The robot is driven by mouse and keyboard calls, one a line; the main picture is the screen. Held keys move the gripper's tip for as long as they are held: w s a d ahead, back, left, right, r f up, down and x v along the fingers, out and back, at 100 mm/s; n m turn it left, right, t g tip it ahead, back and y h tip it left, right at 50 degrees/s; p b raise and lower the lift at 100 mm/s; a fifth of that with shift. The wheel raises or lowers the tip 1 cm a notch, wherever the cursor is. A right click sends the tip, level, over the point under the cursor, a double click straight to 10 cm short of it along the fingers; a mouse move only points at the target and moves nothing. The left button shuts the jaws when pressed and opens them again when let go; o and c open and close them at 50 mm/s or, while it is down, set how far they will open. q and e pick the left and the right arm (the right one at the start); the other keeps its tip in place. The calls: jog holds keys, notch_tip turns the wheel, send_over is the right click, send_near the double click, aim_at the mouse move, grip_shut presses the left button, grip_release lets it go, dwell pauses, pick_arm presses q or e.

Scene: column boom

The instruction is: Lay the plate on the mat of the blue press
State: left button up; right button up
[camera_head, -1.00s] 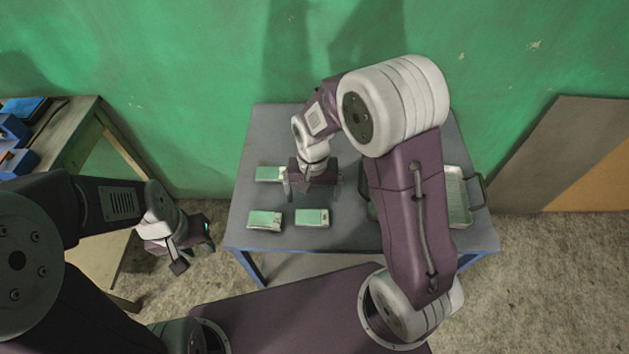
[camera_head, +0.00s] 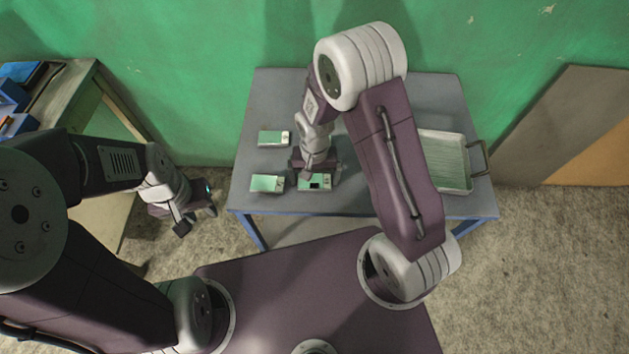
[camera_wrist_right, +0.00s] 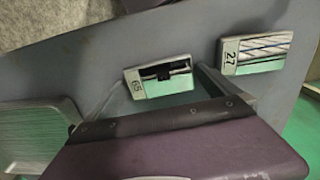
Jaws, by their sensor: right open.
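Three small metallic plates with shiny tops lie on the grey table: one at the back left (camera_head: 273,138), one at the front left (camera_head: 267,183), and one at the front right (camera_head: 316,184). In the right wrist view, one plate is marked 65 (camera_wrist_right: 160,78) and another 27 (camera_wrist_right: 255,53). My right gripper (camera_head: 316,166) is open and empty, just above and behind the front-right plate. My left gripper (camera_head: 197,220) is open and empty, left of the table. Blue items (camera_head: 10,97) stand on the left bench, cut off by the frame; I cannot tell whether they are the press.
A shallow metal tray (camera_head: 443,134) with a handle stands at the table's right side. The grey table (camera_head: 240,203) has clear room at the back left. The bench (camera_head: 95,100) is at the far left, and boards (camera_head: 560,125) lean on the wall at right.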

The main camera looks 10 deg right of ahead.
aim_at(314, 180)
jog(key=c, duration=1.8)
jog(key=shift+r, duration=0.15)
notch_tip(314, 180, up, 4)
jog(key=shift+r, duration=0.15)
jog(key=s+d+r, duration=0.5)
jog(key=s+r, duration=0.1)
jog(key=s, duration=0.4)
jog(key=shift+s+r+p, duration=0.25)
jog(key=shift+s+p, duration=0.05)
jog(key=shift+p, duration=0.1)
